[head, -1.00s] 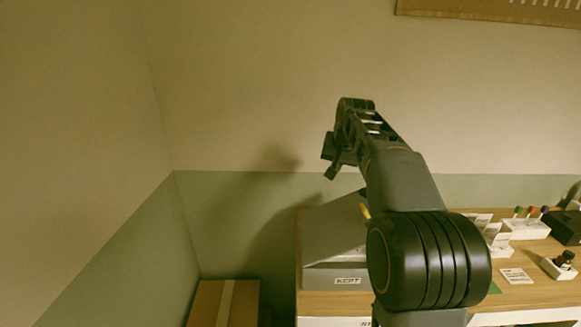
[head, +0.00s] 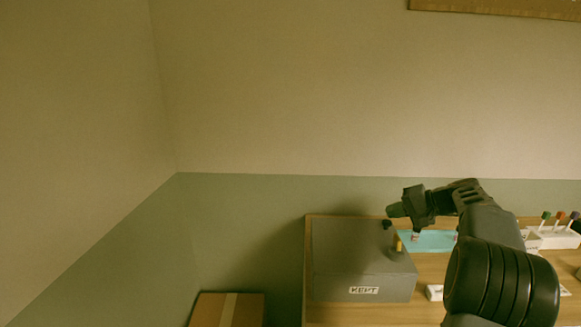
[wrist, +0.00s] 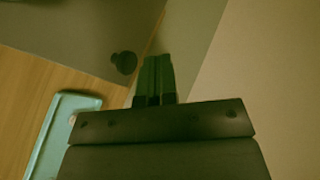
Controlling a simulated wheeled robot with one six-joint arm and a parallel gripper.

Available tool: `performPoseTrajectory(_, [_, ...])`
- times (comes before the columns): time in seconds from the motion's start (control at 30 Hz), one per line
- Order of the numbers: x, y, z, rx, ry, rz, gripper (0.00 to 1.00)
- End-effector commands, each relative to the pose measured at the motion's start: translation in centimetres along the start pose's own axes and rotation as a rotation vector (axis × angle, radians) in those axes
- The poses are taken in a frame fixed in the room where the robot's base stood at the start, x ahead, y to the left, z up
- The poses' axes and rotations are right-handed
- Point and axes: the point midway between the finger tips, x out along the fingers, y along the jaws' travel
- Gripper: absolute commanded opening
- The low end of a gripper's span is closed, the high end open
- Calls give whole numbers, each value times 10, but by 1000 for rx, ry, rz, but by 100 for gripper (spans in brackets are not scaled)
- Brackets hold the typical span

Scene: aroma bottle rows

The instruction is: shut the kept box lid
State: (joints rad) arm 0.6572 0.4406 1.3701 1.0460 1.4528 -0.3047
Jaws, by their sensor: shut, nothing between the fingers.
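The grey kept box (head: 364,288) stands on the wooden table at the left, with a white KEPT label on its front. Its lid (head: 345,245) lies flat over the box and looks shut. A dark knob (head: 388,225) is near the lid's back right corner and also shows in the wrist view (wrist: 124,62). My gripper (head: 393,210) is shut and empty, just above and beside the knob. In the wrist view its fingers (wrist: 154,75) are together, apart from the knob.
A teal tray (head: 436,240) lies right of the box; it also shows in the wrist view (wrist: 48,140). A white holder with coloured-tipped items (head: 552,238) is farther right. A cardboard box (head: 228,310) is at the lower left. A wall stands close behind the table.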

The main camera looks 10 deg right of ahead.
Motion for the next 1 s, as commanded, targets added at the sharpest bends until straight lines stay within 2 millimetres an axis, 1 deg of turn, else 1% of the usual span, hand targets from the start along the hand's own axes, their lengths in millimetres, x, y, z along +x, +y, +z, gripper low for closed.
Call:
performPoseTrajectory(0.03, [3, 10, 0, 12, -3, -21, 0])
performPoseTrajectory(0.3, [9, 29, -1, 7, -3, -13, 0])
performPoseTrajectory(0.6, [12, 36, -1, 8, -5, -9, 0])
performPoseTrajectory(1.0, [12, 37, 0, 13, -9, -6, 0])
